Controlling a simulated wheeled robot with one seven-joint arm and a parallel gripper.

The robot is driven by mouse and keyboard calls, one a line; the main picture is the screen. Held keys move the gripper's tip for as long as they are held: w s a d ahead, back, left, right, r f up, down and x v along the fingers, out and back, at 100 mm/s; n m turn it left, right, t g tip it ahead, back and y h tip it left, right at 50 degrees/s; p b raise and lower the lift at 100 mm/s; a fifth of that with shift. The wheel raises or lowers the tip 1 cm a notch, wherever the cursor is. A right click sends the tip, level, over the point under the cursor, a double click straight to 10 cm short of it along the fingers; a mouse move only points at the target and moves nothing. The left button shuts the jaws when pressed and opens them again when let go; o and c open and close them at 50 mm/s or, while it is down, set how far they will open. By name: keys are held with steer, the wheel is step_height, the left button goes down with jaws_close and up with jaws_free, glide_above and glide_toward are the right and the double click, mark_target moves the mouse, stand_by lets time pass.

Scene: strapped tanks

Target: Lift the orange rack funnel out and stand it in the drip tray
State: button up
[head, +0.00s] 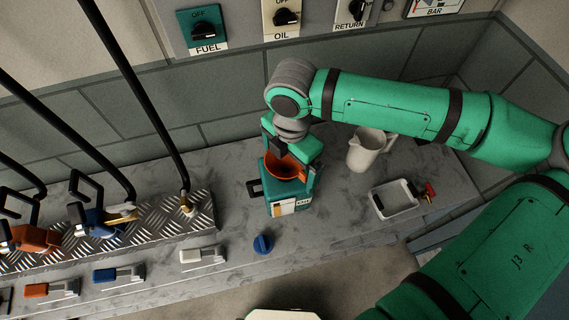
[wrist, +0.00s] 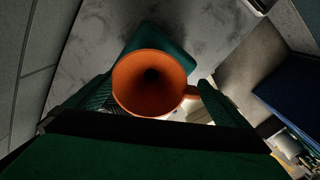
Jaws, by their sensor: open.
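An orange funnel (head: 284,171) sits mouth up in the top of a green can (head: 291,203) with a pale label, on the grey bench. In the wrist view the funnel (wrist: 150,84) shows its round mouth and dark throat, with a small tab on its right. My gripper (head: 287,150) is over the funnel, fingers pointing down. Its green fingers stand apart on either side of the funnel in the wrist view (wrist: 158,97); whether they touch it I cannot tell. A shallow pale tray (head: 396,213), apparently the drip tray, lies to the right on the bench.
A red valve (head: 429,192) is beside the tray. A blue cap (head: 263,244) lies in front of the can. Hoses with nozzles rest on a metal plate (head: 150,222) at left.

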steer(key=c, duration=1)
steer(key=shift+r, duration=0.1)
